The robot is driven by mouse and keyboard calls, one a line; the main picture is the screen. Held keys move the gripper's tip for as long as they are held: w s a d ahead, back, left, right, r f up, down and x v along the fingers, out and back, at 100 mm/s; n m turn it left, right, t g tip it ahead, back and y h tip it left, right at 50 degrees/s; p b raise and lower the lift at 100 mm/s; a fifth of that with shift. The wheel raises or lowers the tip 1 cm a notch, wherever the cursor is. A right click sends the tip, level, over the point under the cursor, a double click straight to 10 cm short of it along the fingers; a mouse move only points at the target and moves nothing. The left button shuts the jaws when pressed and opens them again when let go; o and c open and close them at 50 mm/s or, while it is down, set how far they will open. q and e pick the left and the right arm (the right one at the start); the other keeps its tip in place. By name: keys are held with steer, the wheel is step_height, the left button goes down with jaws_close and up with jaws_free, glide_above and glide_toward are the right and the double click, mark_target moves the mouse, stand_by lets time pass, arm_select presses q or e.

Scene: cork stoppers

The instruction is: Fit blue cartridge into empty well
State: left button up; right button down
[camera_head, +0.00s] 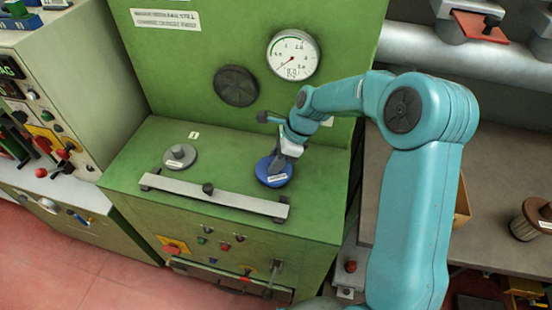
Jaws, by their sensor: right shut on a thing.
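The blue cartridge (272,174) is a round, blue disc with a pale label on its front. It is at the right part of the green cabinet's top. My right gripper (284,158) is shut on the cartridge from above. The cartridge looks level and sits at or very near the surface; its well is hidden under it, so I cannot tell how deep it sits. A grey cartridge (181,157) with a knob and label sits to the left on the same top. My left gripper is not in view.
A metal bar (213,195) with a black knob runs along the front of the green top (225,160). A gauge (293,56) and a dark round cap (236,86) are on the upright panel behind. A brown ribbed cylinder (531,220) stands on the right bench.

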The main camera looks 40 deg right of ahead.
steer(key=shift+f+b, duration=0.75)
steer(key=shift+f, duration=0.7)
stand_by(0.4)
steer(key=c, duration=0.7)
jaws_free()
steer(key=v, duration=1.6)
steer(key=shift+r, duration=0.2)
steer(key=shift+s, duration=0.2)
